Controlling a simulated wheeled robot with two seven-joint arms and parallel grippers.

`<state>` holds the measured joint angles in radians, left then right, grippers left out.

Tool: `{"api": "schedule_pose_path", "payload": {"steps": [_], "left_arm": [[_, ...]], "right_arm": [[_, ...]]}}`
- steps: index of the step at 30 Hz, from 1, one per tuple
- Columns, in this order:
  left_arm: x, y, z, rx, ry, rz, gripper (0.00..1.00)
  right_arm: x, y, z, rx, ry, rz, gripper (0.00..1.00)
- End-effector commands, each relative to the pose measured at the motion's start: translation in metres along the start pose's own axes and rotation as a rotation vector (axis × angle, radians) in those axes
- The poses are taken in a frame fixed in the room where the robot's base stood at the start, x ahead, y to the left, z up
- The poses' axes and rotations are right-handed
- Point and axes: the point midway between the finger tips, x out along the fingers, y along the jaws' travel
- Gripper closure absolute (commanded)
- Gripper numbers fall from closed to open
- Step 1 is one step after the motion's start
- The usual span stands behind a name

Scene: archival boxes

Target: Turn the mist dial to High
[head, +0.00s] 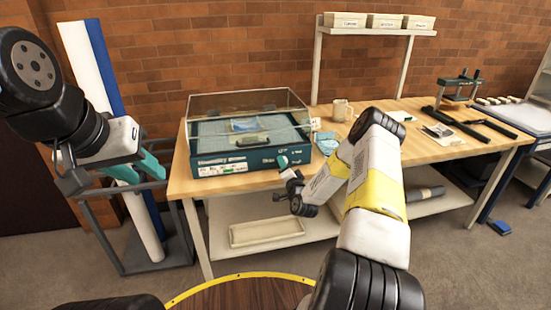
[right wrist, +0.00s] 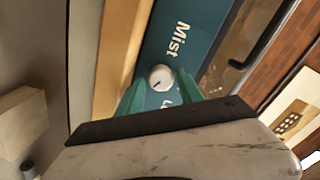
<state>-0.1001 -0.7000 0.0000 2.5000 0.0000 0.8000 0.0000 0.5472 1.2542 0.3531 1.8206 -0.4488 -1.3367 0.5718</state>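The mist dial (right wrist: 160,78) is a small round white knob with a dark pointer mark on a teal panel, under the word "Mist". A partly hidden label starting with "L" shows beside it. In the right wrist view my right gripper (right wrist: 160,84) has its teal fingers apart, one on each side of the dial, with visible gaps; I cannot tell how deep they reach. In the head view the right gripper (head: 284,162) is at the front right of the clear-lidded teal box (head: 222,166). My left gripper (head: 150,176) is open and empty, left of the table.
The wooden table (head: 345,165) carries a mug (head: 342,110) right of the box, and a teal press (head: 458,87) and papers further right. A shelf (head: 375,31) with several boxes stands behind. A tray (head: 267,231) lies on the lower shelf. Long rolls stand left of the table.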

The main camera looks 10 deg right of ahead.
Motion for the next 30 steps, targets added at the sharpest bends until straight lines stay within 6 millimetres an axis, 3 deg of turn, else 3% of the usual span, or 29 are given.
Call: {"api": "schedule_pose_path", "payload": {"steps": [8, 21, 30], "left_arm": [[0.000, 0.000, 0.000, 0.000, 0.000, 0.000, 0.64], [0.000, 0.000, 0.000, 0.000, 0.000, 0.000, 0.64], [0.000, 0.000, 0.000, 0.000, 0.000, 0.000, 0.64]], "right_arm": [[-0.007, 0.000, -0.001, 0.000, 0.001, -0.001, 0.57], [-0.072, 0.001, 0.000, 0.000, -0.001, 0.001, 0.57], [-0.078, 0.000, 0.000, 0.000, 0.001, -0.001, 0.57]]}}
